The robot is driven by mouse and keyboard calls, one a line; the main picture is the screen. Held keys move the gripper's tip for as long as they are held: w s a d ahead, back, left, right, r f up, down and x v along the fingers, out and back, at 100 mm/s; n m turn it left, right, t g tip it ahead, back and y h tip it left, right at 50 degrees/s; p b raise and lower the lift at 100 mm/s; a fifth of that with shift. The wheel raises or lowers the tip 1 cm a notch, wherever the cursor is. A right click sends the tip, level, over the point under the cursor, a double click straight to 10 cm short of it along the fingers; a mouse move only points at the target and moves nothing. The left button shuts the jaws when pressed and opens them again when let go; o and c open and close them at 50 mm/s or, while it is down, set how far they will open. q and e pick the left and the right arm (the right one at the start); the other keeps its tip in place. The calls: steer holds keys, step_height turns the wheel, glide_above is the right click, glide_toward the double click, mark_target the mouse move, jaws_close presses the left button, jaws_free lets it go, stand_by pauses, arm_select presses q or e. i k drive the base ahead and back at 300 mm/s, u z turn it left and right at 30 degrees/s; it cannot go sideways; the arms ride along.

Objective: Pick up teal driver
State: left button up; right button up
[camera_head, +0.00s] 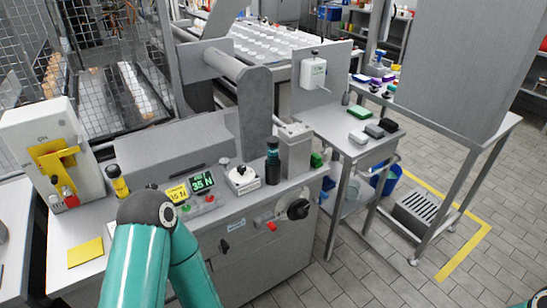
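A dark upright tool with a teal band, which looks like the teal driver (272,161), stands on the grey machine bench near its right end, just left of a grey upright block. My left arm, teal with a dark joint, rises from the bottom left and bends back down out of the picture. Its gripper is not in view. Only a sliver of what seems to be my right arm shows at the lower right edge, and its gripper is not in view.
A yellow and black driver (118,181) stands at the bench's left. A white dial box (241,179) and green displays (202,182) lie between the drivers. A steel side table (345,128) holds several small boxes. Floor at the lower right is mostly clear.

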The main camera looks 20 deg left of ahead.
mark_target(272, 142)
steer(key=z, duration=0.05)
steer(key=i, duration=0.95)
steer(key=u, duration=0.05)
